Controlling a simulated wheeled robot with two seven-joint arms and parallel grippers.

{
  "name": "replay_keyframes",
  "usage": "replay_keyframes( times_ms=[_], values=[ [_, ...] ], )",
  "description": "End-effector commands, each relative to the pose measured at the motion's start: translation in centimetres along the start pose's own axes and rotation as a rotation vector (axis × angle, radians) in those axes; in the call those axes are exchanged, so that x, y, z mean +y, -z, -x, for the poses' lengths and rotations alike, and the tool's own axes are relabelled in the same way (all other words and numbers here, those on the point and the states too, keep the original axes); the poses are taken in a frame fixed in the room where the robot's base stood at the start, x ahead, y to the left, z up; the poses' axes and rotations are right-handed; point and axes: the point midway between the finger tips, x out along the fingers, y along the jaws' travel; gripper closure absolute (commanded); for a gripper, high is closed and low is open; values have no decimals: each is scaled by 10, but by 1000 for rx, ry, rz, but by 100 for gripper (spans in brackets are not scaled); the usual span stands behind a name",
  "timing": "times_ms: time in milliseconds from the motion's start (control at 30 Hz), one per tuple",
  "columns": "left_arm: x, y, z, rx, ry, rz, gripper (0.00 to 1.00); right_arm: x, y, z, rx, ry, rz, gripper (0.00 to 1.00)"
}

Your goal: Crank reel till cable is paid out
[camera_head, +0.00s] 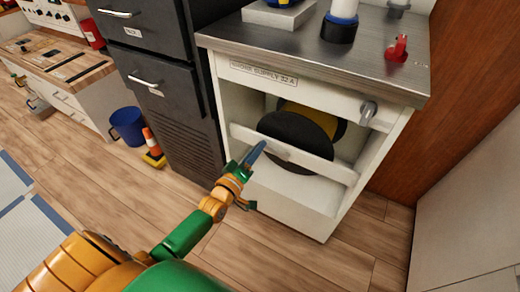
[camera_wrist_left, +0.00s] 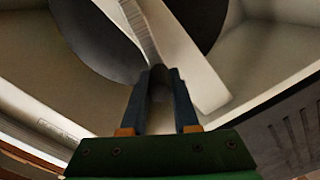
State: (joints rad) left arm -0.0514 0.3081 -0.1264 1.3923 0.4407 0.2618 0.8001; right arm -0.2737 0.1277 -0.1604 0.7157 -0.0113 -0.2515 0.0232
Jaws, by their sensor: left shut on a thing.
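The reel (camera_head: 295,130) is a large dark disc with a yellow part behind it, inside an open white cabinet labelled for shore supply. A white bar (camera_head: 320,166) crosses in front of it. My left gripper (camera_head: 256,153) reaches to the reel's left side at the bar. In the left wrist view, its dark fingers (camera_wrist_left: 160,92) are closed on a narrow grey piece, seemingly the crank handle, mostly hidden between them. The dark reel disc (camera_wrist_left: 100,45) and white bar (camera_wrist_left: 195,75) lie just beyond the fingers. The cable cannot be made out clearly. My right gripper is not in view.
A grey fitting (camera_head: 368,111) is at the opening's upper right.

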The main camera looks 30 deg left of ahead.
Motion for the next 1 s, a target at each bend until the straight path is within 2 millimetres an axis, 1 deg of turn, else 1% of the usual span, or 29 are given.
replay_keyframes(
  times_ms=[33, 200, 600, 800, 900, 1000],
  values=[
    [-7, -4, 0, -1, 1, 38, 100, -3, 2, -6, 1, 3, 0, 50],
    [-19, -10, 0, -2, 1, 200, 100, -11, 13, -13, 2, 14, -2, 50],
    [-42, -30, 0, -3, 0, 578, 100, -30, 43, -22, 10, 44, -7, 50],
    [-49, -41, 0, -2, 0, 748, 100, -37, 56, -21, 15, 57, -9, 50],
    [-51, -46, 0, -3, 0, 820, 100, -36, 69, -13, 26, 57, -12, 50],
    [-52, -50, 0, -3, -1, 882, 100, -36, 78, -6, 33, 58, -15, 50]
  ],
)
